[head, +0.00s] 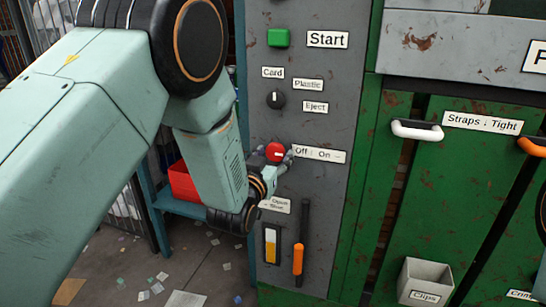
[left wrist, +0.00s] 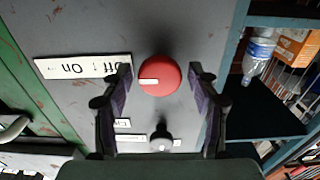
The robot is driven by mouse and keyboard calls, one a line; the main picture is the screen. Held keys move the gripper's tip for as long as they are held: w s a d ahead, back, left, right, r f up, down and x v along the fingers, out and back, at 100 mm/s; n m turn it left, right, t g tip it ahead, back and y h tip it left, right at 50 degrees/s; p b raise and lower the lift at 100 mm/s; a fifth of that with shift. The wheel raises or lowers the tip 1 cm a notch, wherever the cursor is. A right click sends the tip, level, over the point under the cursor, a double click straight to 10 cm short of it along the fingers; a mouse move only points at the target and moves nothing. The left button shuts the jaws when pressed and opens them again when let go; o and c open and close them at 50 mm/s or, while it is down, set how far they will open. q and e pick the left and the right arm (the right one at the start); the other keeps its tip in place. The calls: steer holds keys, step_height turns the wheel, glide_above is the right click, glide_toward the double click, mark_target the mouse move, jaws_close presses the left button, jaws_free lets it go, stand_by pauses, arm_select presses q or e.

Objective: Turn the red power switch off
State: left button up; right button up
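The red power switch (head: 274,152) is a round knob on the grey control panel, left of a white label (head: 320,155) reading "Off : On –". In the left wrist view the switch (left wrist: 160,76) faces me, with a white mark lying sideways toward the label side, roughly in line with the label's dash. My left gripper (head: 277,156) is at the panel with its fingers on either side of the switch. In the left wrist view the gripper (left wrist: 160,72) is open, with a visible gap between each finger and the knob. My right gripper is not in view.
Above the switch are a black selector knob (head: 276,100) and a green start button (head: 278,38). Below are an orange-handled lever (head: 298,258) and a yellow-and-white indicator (head: 270,245). Green cabinet doors with a white handle (head: 417,130) stand right. A red bin (head: 184,182) sits left.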

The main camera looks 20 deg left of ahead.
arm_select(q)
steer(key=c, duration=0.9)
steer(key=n+p, duration=0.2)
steer(key=n, duration=0.1)
steer(key=shift+p, duration=0.4)
steer(key=n+p, duration=0.3)
steer(key=n, duration=0.2)
steer(key=shift+d+n+p, duration=0.1)
steer(key=shift+n+p, duration=0.2)
steer(key=shift+n, duration=0.1)
steer(key=n+p, duration=0.2)
steer(key=n, duration=0.2)
steer(key=shift+r+n+p, duration=0.1)
steer(key=shift+n+p, duration=1.3)
steer(key=shift+n, duration=1.1)
